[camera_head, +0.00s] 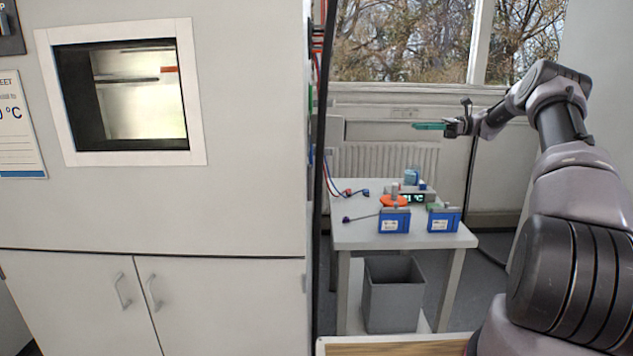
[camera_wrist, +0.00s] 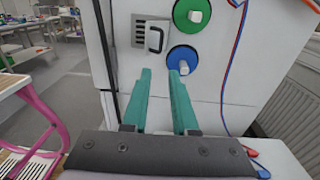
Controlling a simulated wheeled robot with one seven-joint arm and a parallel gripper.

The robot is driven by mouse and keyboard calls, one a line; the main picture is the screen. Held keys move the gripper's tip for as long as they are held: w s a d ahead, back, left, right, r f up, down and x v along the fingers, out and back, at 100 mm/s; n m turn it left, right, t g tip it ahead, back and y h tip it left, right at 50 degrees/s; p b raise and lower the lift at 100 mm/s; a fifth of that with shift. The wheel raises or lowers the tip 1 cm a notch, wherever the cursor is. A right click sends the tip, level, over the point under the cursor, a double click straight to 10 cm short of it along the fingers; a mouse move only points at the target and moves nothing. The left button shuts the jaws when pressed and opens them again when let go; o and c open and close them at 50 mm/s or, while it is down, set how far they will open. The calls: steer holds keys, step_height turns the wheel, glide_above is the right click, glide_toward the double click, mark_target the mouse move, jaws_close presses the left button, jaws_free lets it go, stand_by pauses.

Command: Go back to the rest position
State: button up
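My gripper (camera_head: 428,126) is at the end of my raised arm, in the air above the small table and in front of the wall below the window. It points left toward the large cabinet. In the wrist view its two teal fingers (camera_wrist: 160,72) stand apart with a clear gap between the tips. Nothing is held between them. Beyond them is a pale panel (camera_wrist: 225,115) with a green disc (camera_wrist: 192,15), a blue disc (camera_wrist: 183,60) and a handle (camera_wrist: 155,38). The fingers appear clear of it.
The small table (camera_head: 350,236) carries two blue battery-like boxes (camera_head: 394,221) (camera_head: 443,220), an orange item (camera_head: 393,201), a display (camera_head: 412,197) and cable plugs. A grey bin (camera_head: 393,293) stands underneath. The large cabinet (camera_head: 250,200) fills the left. A radiator (camera_head: 385,162) is behind.

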steer(key=s+a+r+n+h, duration=0.3)
steer(key=s+a+r+h, duration=0.2)
steer(key=s+a, duration=0.25)
steer(key=s+a+r+n+h, duration=0.35)
steer(key=s+a+r, duration=0.2)
steer(key=s, duration=0.35)
steer(key=s+d+n+t+h, duration=0.1)
steer(key=s+n+t+h, duration=0.2)
steer(key=s, duration=1.1)
steer(key=s+d+f+n+t+h, duration=0.1)
steer(key=s+n+t+h, duration=0.3)
steer(key=s, duration=1)
steer(key=shift+d+t, duration=0.4)
steer(key=shift+d, duration=0.25)
steer(key=shift+f, duration=0.1)
